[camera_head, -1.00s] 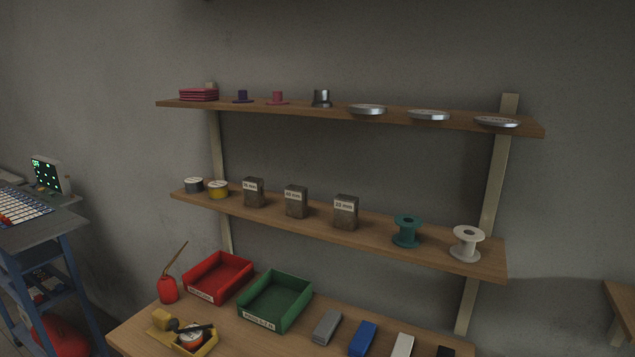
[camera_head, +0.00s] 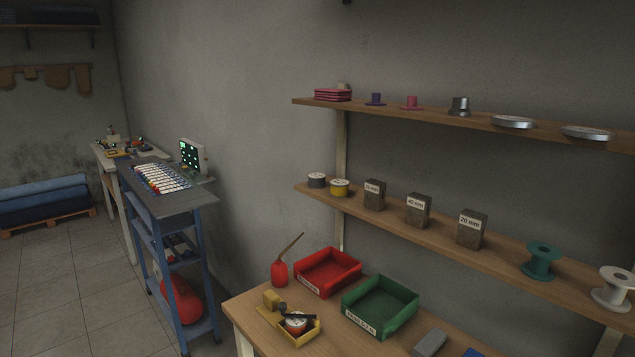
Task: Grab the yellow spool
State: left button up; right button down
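The yellow spool (camera_head: 340,188) is a small short cylinder with a white top. It stands upright near the left end of the middle shelf (camera_head: 440,222). A similar grey spool (camera_head: 316,180) stands just left of it, and a brown box (camera_head: 374,195) with a label stands to its right. Neither of my grippers shows in the head view.
Below is a wooden bench with a red tray (camera_head: 328,271), a green tray (camera_head: 380,306), a red oil can (camera_head: 280,273) and a yellow holder. A teal spool (camera_head: 541,262) and a white spool (camera_head: 612,289) stand further right.

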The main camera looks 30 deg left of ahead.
aim_at(339, 188)
jog(key=i+j+z, duration=0.1)
jog(key=j+z, duration=0.35)
jog(key=j, duration=0.2)
jog(key=j+z, duration=0.45)
jog(key=j, duration=0.2)
